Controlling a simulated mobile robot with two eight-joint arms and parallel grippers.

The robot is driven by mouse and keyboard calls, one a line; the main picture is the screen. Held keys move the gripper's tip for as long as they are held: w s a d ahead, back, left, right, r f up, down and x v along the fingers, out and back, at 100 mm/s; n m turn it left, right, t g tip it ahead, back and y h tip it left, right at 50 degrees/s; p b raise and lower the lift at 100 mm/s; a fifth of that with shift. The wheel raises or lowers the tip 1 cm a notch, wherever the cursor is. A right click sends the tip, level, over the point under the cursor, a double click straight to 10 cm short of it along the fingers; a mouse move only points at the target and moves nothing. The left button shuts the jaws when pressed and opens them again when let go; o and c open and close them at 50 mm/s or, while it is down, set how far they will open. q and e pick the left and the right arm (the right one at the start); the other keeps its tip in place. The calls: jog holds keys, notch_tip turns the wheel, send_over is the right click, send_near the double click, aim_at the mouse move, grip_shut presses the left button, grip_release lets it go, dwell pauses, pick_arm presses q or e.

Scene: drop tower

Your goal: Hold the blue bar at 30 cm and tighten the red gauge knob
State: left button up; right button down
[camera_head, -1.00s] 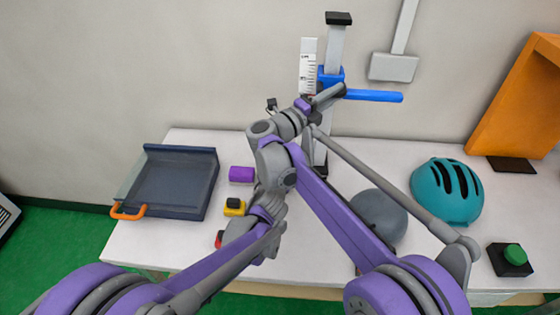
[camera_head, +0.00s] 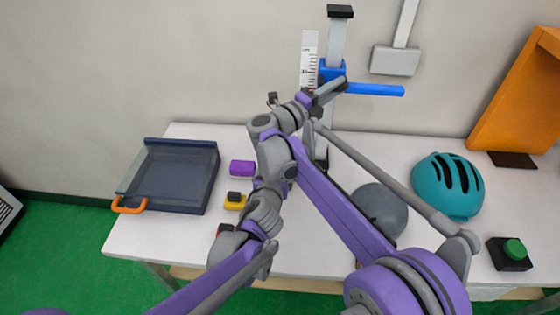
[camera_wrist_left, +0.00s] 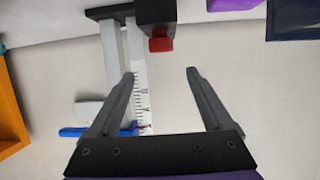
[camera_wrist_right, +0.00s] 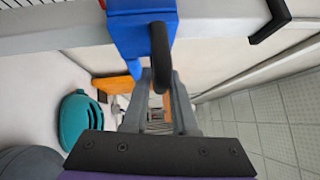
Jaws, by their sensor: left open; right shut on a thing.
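The blue bar (camera_head: 375,89) juts right from the blue carriage (camera_head: 331,70) on the upright tower. The white scale (camera_head: 309,58) stands left of the tower, too small to read. The left wrist view is upside down. It shows a red knob (camera_wrist_left: 160,44) on a dark block in front of the scale (camera_wrist_left: 141,95).
On the white table stand a dark tray (camera_head: 172,178) with an orange handle, a purple cylinder (camera_head: 242,168), a yellow block (camera_head: 234,202), a grey ball (camera_head: 381,213), a teal helmet (camera_head: 446,186) and a green button (camera_head: 514,249). My two arms run close together before the tower.

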pick_arm(q)
jog(key=w+f+m+t+h, duration=0.1)
jog(key=w+h, duration=0.1)
jog(key=w+a+f+m+h, duration=0.1)
jog(key=w, duration=0.1)
jog(key=w+f+m+t+h, duration=0.1)
jog(key=w+f+h, duration=0.1)
jog(key=shift+a+m+t+h, duration=0.25)
jog(key=shift+m+t+h, duration=0.05)
jog(key=shift+f+h, duration=0.2)
jog(key=shift+h, duration=0.1)
jog(key=shift+w+f+m, duration=0.1)
jog(key=shift+w+m, duration=0.1)
jog(key=shift+m, duration=0.1)
jog(key=x, duration=0.7)
jog(key=shift+d, duration=0.15)
